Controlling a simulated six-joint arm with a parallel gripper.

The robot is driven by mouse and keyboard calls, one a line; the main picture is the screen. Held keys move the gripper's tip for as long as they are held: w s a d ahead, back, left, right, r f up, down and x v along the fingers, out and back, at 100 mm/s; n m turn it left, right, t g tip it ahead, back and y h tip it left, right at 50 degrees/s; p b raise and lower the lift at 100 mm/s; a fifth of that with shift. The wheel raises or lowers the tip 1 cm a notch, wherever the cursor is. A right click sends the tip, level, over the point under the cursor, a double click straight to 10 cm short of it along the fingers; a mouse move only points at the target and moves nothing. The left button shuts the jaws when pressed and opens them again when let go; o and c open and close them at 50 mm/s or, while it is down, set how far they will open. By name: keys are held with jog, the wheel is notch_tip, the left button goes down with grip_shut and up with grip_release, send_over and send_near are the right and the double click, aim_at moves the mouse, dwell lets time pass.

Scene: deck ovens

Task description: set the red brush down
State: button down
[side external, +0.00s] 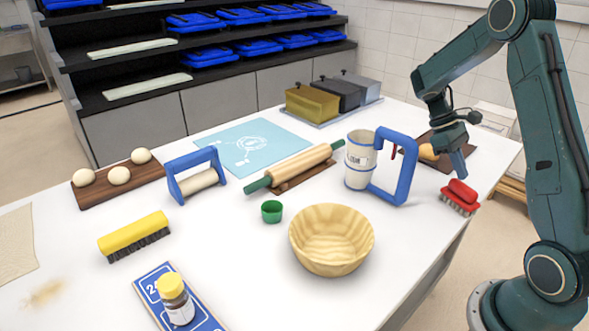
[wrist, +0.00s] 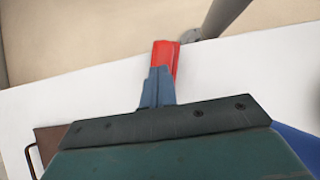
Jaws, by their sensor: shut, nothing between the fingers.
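The red brush (side external: 460,196) stands bristles down on the white table near its right edge, in the side view. Its red top also shows in the wrist view (wrist: 165,54), partly hidden behind my fingers. My gripper (side external: 459,166) is just above and behind the brush in the side view, with its fingers pointing down. The fingers are shut with nothing between them, and in the wrist view (wrist: 158,90) they overlap the brush. I cannot tell whether the fingertips touch the brush.
A dark board (side external: 430,160) with a round bread-coloured item lies behind my gripper. A blue-handled dispenser (side external: 397,165) stands left of the brush. A wooden bowl (side external: 331,240) is nearer the front. The table's right edge is close to the brush.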

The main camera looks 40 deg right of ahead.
jog(key=shift+w, duration=3.9)
jog(key=shift+s+a+r+t+h, duration=1.15)
jog(key=shift+a+r+t, duration=1.15)
jog(key=shift+a+r, duration=2.75)
jog(key=s+a+r+t, duration=0.6)
jog(key=s+a, duration=0.2)
jog(key=a, duration=0.3)
jog(key=shift+s+a+r+t+y, duration=0.25)
jog(key=shift+s+t+y, duration=0.05)
jog(key=shift+y, duration=0.15)
jog(key=c, duration=2.2)
grip_release()
